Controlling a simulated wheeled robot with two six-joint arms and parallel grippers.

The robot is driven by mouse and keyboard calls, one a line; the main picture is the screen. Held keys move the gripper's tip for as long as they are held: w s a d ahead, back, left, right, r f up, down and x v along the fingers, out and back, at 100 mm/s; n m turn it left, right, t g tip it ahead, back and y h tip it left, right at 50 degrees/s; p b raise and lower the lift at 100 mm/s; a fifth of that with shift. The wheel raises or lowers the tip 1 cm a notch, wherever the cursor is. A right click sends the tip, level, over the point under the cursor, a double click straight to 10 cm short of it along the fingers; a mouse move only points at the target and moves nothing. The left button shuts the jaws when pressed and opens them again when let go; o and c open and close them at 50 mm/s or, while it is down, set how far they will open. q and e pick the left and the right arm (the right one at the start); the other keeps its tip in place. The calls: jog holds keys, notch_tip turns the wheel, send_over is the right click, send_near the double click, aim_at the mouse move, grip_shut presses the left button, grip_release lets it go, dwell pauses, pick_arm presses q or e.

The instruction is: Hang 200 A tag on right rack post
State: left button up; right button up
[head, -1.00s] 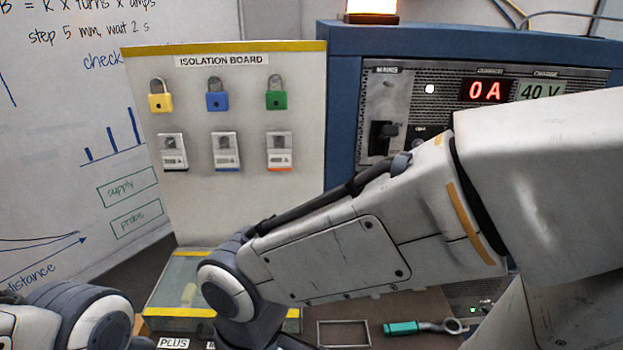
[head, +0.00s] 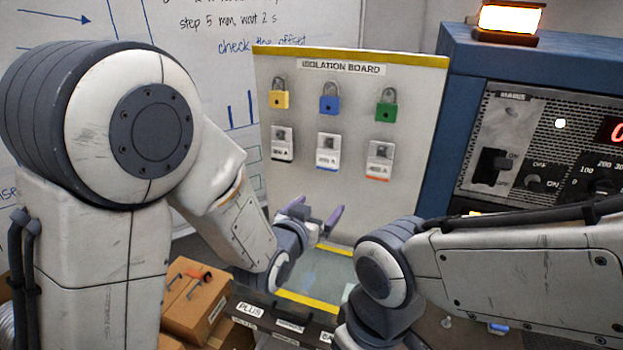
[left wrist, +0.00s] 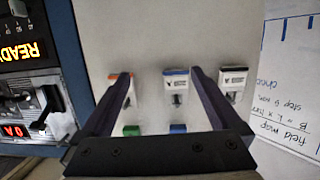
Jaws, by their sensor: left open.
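The 200 A tag (head: 327,152), white with a blue stripe, hangs in the middle of the lower row on the isolation board (head: 412,85). My left gripper (head: 312,212) is open and empty, below the tag and in front of the board in the head view. In the left wrist view, which looks upside down, the blue-striped tag (left wrist: 176,85) lies between the two spread fingers (left wrist: 161,74), apart from them. My right arm comes in from the right, but its gripper is out of sight. I cannot make out a right rack post.
A black-striped tag (head: 282,145) and an orange-striped tag (head: 379,161) hang either side. Yellow (head: 279,99), blue (head: 329,104) and green (head: 386,112) padlocks hang above. A blue-framed power supply (head: 463,75) stands right. A cardboard box (head: 195,300) is low left.

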aim_at(327, 161)
pick_arm(q)
jog(key=w+r+t+p, duration=0.1)
jog(key=w, duration=0.2)
jog(key=w+r+t+p, duration=0.1)
jog(key=w, duration=0.2)
jog(key=w+r+t+p, duration=0.1)
jog(key=w, duration=0.2)
jog(key=shift+w+d+r, duration=0.2)
jog(key=shift+d+r, duration=0.1)
jog(key=x, duration=0.3)
jog(key=shift+w+f+b, duration=0.1)
jog(key=shift+f+b, duration=0.05)
jog(key=shift+b, duration=0.2)
jog(key=shift+x, duration=0.8)
jog(key=c, duration=1)
